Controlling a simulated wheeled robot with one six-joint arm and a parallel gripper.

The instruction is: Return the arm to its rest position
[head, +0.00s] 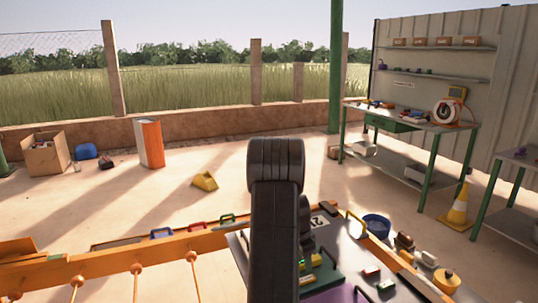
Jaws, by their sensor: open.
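My dark arm (274,215) rises from the bottom middle of the head view to a thick rounded joint at the top. Another dark part of it shows just behind, to the right, over the worktable. My gripper is not visible; the arm's own links hide that area. I cannot see whether anything is near its fingers.
A grey worktable (345,250) with an orange rail and a purple patch lies below the arm. Open floor lies beyond.

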